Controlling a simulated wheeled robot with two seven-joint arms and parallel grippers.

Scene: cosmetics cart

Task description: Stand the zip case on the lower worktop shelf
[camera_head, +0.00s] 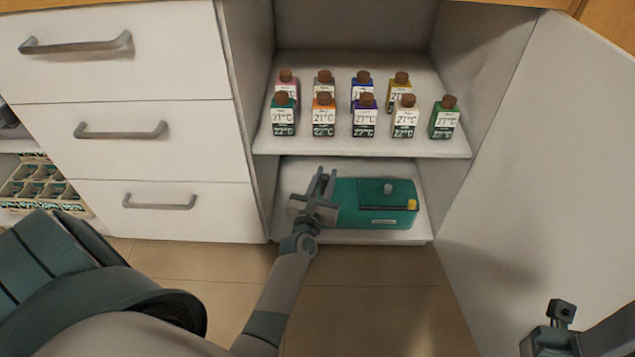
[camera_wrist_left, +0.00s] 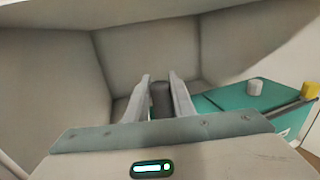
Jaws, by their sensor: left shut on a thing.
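My left gripper (camera_head: 324,179) is inside the lower worktop shelf (camera_head: 345,238), at the left end of a teal box. In the left wrist view its two fingers (camera_wrist_left: 160,95) are shut on a dark grey, rounded, upright thing (camera_wrist_left: 161,101), which looks like the zip case. Most of it is hidden behind the fingers and the gripper body. I cannot tell whether its bottom touches the shelf. Part of my right arm's end (camera_head: 555,335) shows at the bottom right; its fingers cannot be made out.
The teal box (camera_head: 375,215), with a grey knob and a yellow piece on top, fills the right part of the lower shelf. Several labelled bottles (camera_head: 364,122) stand on the shelf above. An open door (camera_head: 545,150) is at the right, drawers (camera_head: 140,165) at the left.

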